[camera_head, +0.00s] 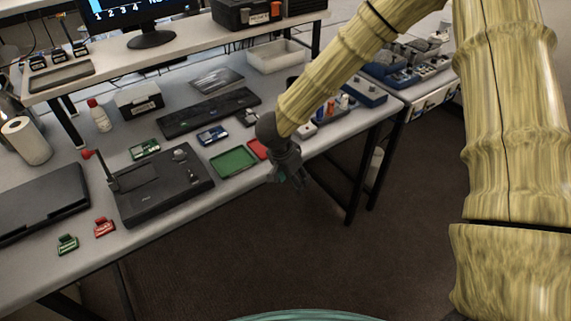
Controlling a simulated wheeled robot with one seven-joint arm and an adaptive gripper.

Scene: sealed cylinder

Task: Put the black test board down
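My gripper (291,180) hangs at the end of my arm, just off the front edge of the workbench (190,225), to the right of the green tray. Its dark fingers point down and are small in view. I cannot tell whether they are open, or whether a black test board is between them. I cannot clearly pick out a black test board. A small dark item (248,117) lies on the bench behind the red tray, but its kind is unclear. The green tray (233,161) looks empty. The red tray (257,148) is partly hidden by my arm.
A black test station (160,187) with an upright post stands left of the trays. Small boards lie around it: green (145,149), blue (212,135), red (104,227) and another green (67,244). Dark floor is open in front.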

